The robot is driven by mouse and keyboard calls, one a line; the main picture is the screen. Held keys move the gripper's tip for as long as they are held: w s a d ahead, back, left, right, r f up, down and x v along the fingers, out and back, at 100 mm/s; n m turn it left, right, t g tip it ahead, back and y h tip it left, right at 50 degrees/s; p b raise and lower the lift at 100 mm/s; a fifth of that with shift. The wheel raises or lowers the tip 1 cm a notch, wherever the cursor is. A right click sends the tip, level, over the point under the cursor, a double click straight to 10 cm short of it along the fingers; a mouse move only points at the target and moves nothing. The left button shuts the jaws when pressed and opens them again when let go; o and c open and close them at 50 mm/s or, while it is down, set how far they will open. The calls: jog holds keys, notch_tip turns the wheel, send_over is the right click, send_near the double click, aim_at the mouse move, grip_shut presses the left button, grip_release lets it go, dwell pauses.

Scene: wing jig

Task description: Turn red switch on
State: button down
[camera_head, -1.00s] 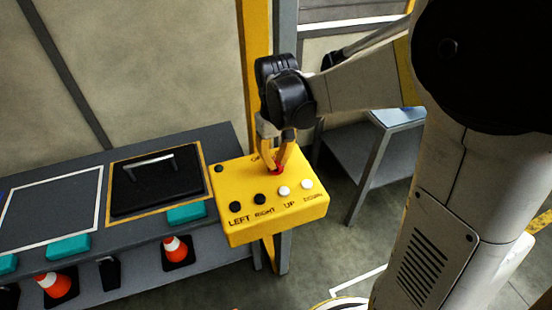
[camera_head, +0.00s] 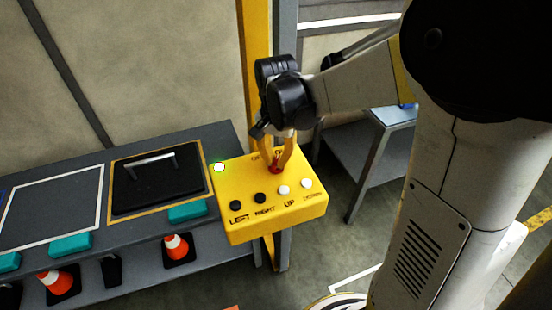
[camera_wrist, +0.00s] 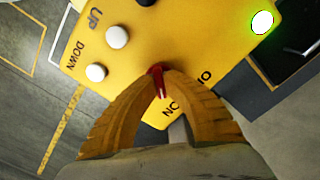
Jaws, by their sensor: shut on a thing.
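The red switch (camera_head: 276,168) is on the top of the yellow control box (camera_head: 235,183), behind its row of buttons. My gripper (camera_head: 275,164) comes down from above with its yellow fingers shut on the red switch. In the wrist view the red switch (camera_wrist: 157,80) shows between the fingertips, and parts of the "ON" lettering show beside the fingers. A small indicator lamp (camera_head: 219,167) at the box's back left corner glows white with a green rim. The lamp also glows in the wrist view (camera_wrist: 262,22).
Two black buttons (camera_head: 260,198) and two white buttons (camera_head: 284,190) line the box's front, marked LEFT, RIGHT, UP and DOWN. A grey bench (camera_head: 205,144) with a black handled plate (camera_head: 158,184) stands left. A yellow post (camera_head: 256,40) rises behind the box.

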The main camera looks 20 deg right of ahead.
aim_at(276, 161)
jog(key=shift+m, duration=0.6)
jog(key=c, duration=1.5)
grip_release()
notch_tip(276, 161, up, 12)
